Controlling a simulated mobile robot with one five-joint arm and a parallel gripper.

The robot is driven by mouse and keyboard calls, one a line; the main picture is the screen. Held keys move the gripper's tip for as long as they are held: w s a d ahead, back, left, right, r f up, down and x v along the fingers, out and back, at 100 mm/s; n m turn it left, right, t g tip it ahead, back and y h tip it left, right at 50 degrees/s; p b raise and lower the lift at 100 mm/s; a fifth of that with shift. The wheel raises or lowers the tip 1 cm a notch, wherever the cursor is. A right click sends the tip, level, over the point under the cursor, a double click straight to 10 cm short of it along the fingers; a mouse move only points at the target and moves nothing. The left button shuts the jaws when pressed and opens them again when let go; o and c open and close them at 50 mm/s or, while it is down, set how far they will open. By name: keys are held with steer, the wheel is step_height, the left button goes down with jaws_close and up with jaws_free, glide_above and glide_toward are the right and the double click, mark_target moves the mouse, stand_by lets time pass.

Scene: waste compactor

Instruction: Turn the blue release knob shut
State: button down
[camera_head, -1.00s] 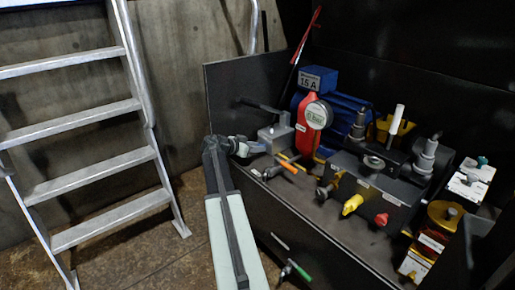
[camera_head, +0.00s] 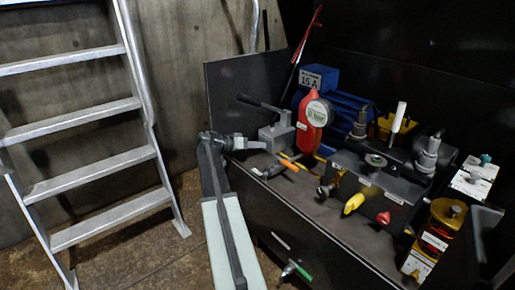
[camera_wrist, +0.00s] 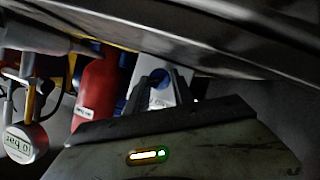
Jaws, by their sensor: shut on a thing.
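The blue release knob (camera_wrist: 159,80) shows in the wrist view as a small blue part between the two fingers, against a light grey block. My gripper (camera_wrist: 163,84) is shut on it, and the fingers cover much of it. In the head view my gripper (camera_head: 243,143) is at the left side of the grey hand pump block (camera_head: 275,136), which has a dark lever on top. The knob cannot be made out there. How far it is turned cannot be told.
A red cylinder (camera_head: 304,133) and a round gauge (camera_head: 319,112) stand right of the pump; an orange-handled tool (camera_head: 288,165) lies in front. A dark valve block (camera_head: 372,180) with a yellow knob (camera_head: 354,203) is further right. A metal ladder (camera_head: 105,150) stands left.

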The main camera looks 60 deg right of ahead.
steer(key=shift+f+n+g, duration=0.1)
steer(key=shift+n+g, duration=0.2)
steer(key=shift+n, duration=0.1)
stand_by(0.3)
steer(key=c, duration=1.1)
jaws_free()
steer(key=p+v, duration=0.2)
steer(key=v, duration=0.5)
steer(key=shift+w+a, duration=0.3)
steer(key=shift+a, duration=0.05)
